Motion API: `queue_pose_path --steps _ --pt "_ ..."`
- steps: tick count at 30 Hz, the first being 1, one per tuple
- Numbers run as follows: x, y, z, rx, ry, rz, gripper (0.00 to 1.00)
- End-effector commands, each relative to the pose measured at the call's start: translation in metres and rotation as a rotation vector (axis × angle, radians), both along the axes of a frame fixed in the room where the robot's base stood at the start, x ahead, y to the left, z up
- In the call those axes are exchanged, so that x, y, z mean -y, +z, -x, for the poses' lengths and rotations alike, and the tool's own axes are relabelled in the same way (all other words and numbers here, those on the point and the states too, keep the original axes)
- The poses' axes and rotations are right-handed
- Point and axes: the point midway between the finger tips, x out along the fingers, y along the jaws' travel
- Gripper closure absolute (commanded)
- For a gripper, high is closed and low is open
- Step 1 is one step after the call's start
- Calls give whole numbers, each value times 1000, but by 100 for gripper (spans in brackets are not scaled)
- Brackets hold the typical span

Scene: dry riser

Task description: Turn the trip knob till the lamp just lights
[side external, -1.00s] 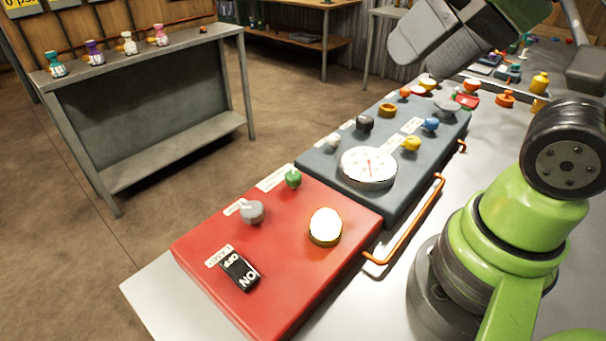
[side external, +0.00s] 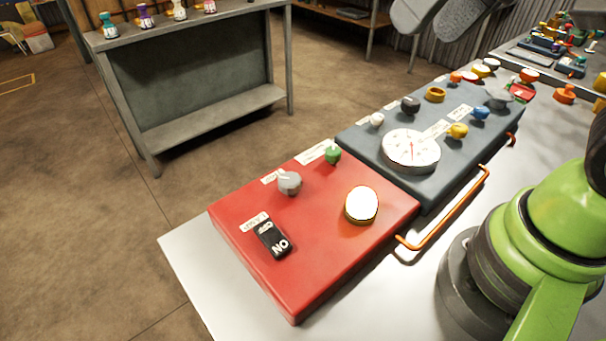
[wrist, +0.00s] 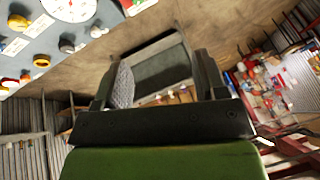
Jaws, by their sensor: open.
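A red panel (side external: 300,260) lies at the near end of the bench in the side external view. On it are a grey knob (side external: 290,183) with a pale pointer mark and a smaller green knob (side external: 333,155). Their labels are too small to read, so I cannot tell which is the trip knob. A round lamp (side external: 361,204) with a yellow rim glows bright white. A black rocker switch (side external: 272,238) is marked ON and OFF. My gripper (side external: 432,25) is at the top edge, open and clear of the red panel; its spread fingers show in the wrist view (wrist: 165,60).
A blue-grey panel (side external: 372,140) adjoins it, with a white dial gauge (side external: 411,151) and several coloured knobs. An orange handle rail (side external: 450,212) runs along its near side. A grey side table (side external: 205,98) with small bottles stands across open floor.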

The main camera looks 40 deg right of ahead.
Motion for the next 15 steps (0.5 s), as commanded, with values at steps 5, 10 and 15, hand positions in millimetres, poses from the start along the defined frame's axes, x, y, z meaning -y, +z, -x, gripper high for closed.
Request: queue_pose_path --steps 5,10,15 --pt "-25 -27 -53 -143 139 80 34" --pt "-55 -72 -92 -261 267 161 34" --pt "-80 -120 -113 -349 367 229 34"
